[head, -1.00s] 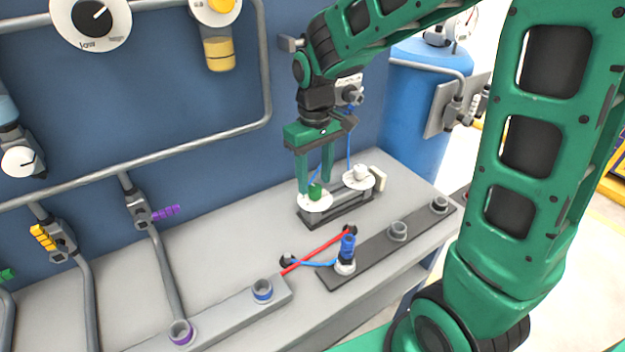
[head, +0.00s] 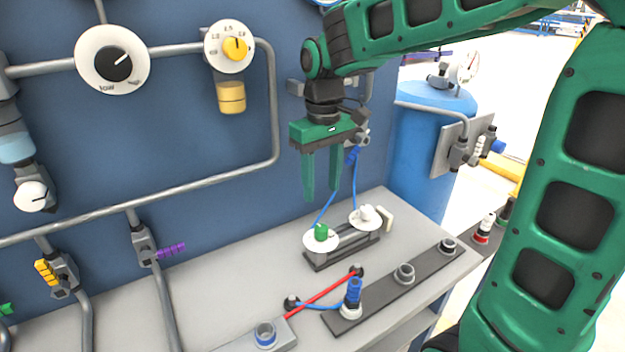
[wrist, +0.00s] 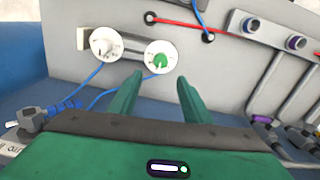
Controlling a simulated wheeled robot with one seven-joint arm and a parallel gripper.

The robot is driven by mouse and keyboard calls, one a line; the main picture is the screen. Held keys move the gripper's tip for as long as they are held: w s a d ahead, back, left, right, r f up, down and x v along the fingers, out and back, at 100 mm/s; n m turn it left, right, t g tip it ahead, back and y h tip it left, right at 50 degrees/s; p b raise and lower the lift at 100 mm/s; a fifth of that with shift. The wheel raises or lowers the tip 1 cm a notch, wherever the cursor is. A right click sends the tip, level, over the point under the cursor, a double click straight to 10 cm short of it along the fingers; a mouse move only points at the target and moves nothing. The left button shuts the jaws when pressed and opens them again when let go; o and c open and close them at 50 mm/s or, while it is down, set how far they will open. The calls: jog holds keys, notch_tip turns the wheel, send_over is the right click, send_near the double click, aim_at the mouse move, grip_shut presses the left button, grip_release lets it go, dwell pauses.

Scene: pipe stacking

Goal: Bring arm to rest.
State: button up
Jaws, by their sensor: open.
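My gripper (head: 322,198) is green, with two fingers pointing down and apart. It hangs in the air above the bench, in front of the blue panel, with nothing between the fingers. Below its tips is a dark mount with two white discs, one with a green knob (head: 321,232) and one with a white knob (head: 366,214).
A grey bench (head: 230,268) carries a dark rail (head: 385,291) with sockets and a blue plug (head: 354,291). A red hose (head: 322,294) and blue hoses lie near it. Pipes and gauges cover the blue panel (head: 190,130). A blue tank (head: 420,165) stands right of the gripper.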

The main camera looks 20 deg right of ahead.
jog(key=shift+d, duration=0.1)
jog(key=s+d+f+m, duration=0.3)
jog(key=s+d, duration=0.5)
jog(key=s, duration=0.4)
jog(key=s+d+f+m, duration=0.2)
jog(key=s+d+m, duration=0.4)
jog(key=s+d, duration=0.3)
jog(key=s, duration=0.3)
jog(key=shift+d+f+m, duration=0.3)
jog(key=shift+f, duration=0.1)
jog(key=shift+w+f, duration=0.25)
jog(key=shift+w, duration=0.3)
